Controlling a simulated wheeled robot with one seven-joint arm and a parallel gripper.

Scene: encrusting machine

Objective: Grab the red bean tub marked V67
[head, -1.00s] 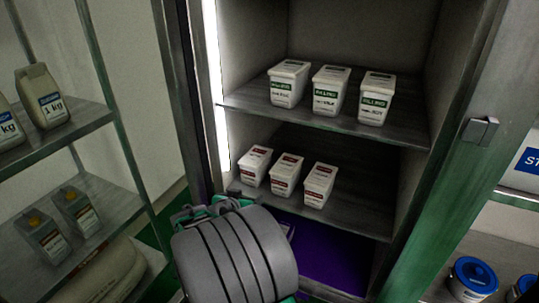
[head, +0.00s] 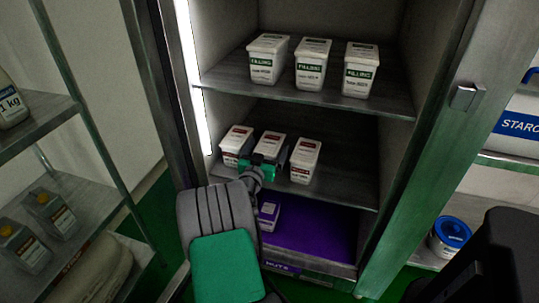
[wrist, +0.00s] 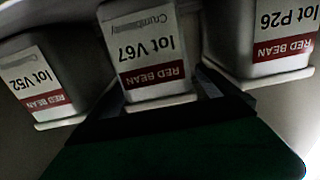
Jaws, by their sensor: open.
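The red bean tub marked V67 (wrist: 150,50) is the middle of three white tubs on the lower cabinet shelf; it also shows in the head view (head: 270,142). The wrist view is upside down and reads lot V67 on a red-banded label. My gripper (head: 264,160) is open at the front of this tub, its dark fingers one at each side of it. In the wrist view the gripper's dark body covers the bottom of the picture. Whether the fingers touch the tub cannot be told.
Tub P26 (wrist: 265,35) and tub V52 (wrist: 35,80) stand close on either side, leaving narrow gaps. Filling tubs (head: 310,65) stand on the shelf above. A purple-labelled tub (head: 268,212) is below. The cabinet door frame (head: 440,150) bounds the right side.

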